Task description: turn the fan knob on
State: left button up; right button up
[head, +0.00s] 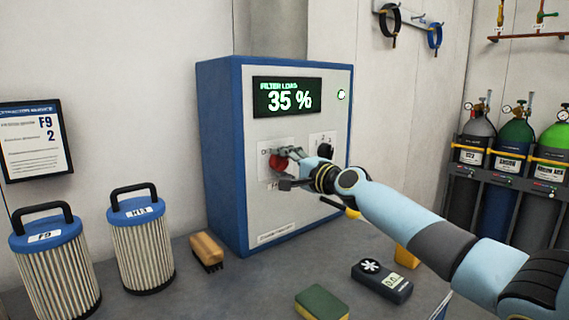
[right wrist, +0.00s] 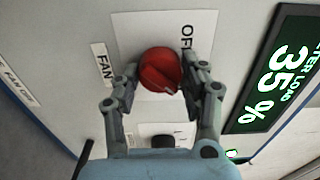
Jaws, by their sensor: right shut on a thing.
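The fan knob (right wrist: 160,70) is red and round, on a white plate (right wrist: 205,30) with OFF lettering and a FAN label (right wrist: 103,66) beside it. In the head view the red knob (head: 277,162) shows on the front of the blue and grey filter cabinet (head: 222,150), partly covered by my gripper. My right gripper (head: 285,165) is shut on the knob; in the right wrist view its two fingers (right wrist: 160,84) touch it from both sides. The knob's pointer and exact setting are hard to read. My left gripper is not in view.
The cabinet's display (head: 287,97) reads FILTER LOAD 35 %. A black second knob (right wrist: 163,141) sits close beside the fan knob. On the bench are two filters (head: 140,240), a brush (head: 207,251), a sponge (head: 321,303) and a meter (head: 382,281). Gas cylinders (head: 513,150) stand at right.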

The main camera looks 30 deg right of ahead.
jog(key=shift+f, duration=0.1)
dwell(0.4)
jog(key=o, duration=1.2)
jog(key=shift+s, duration=0.1)
jog(key=s, duration=0.7)
jog(key=shift+s+d, duration=0.15)
jog(key=shift+d, duration=0.15)
